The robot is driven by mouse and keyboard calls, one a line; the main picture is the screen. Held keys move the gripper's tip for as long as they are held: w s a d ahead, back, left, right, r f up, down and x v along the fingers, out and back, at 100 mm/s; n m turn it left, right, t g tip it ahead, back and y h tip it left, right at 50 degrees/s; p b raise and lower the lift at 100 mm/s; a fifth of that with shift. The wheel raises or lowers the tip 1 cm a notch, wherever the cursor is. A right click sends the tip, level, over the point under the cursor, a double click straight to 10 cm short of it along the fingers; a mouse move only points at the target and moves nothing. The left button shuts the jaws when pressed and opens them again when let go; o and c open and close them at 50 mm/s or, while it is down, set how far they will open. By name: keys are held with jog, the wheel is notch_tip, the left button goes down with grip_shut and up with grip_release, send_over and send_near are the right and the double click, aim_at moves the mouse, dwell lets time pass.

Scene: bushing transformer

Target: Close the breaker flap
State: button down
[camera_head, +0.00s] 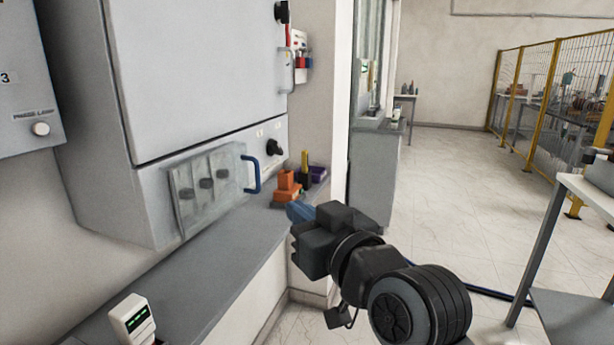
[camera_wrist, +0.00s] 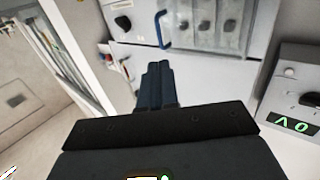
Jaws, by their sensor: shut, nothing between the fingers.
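The breaker flap (camera_head: 190,215) is a clear, see-through cover on the lower front of the grey cabinet, with dark breaker switches visible behind it. A blue handle (camera_head: 253,175) stands at its right edge. In the wrist view the flap (camera_wrist: 225,45) and the blue handle (camera_wrist: 162,30) show at the top. I cannot tell whether the flap is flush with the cabinet or slightly out. My gripper (camera_head: 298,211) is to the right of and below the handle, apart from it. Its blue fingers (camera_wrist: 158,68) are together and empty, pointing toward the cabinet below the handle.
The grey cabinet (camera_head: 195,65) stands above a grey ledge (camera_head: 185,290). A black knob (camera_head: 274,148) is above the handle. A white device (camera_head: 131,319) stands at the front.

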aim_at(257, 178)
jog(key=p+x, duration=0.2)
jog(key=x, duration=1.1)
jog(key=shift+r, duration=0.1)
jog(key=shift+w+a, duration=0.15)
jog(key=shift+w, duration=0.25)
jog(key=shift+b+x, duration=0.45)
jog(key=shift+x, duration=0.35)
jog(key=shift+s+a, duration=0.1)
jog(key=shift+a, duration=0.05)
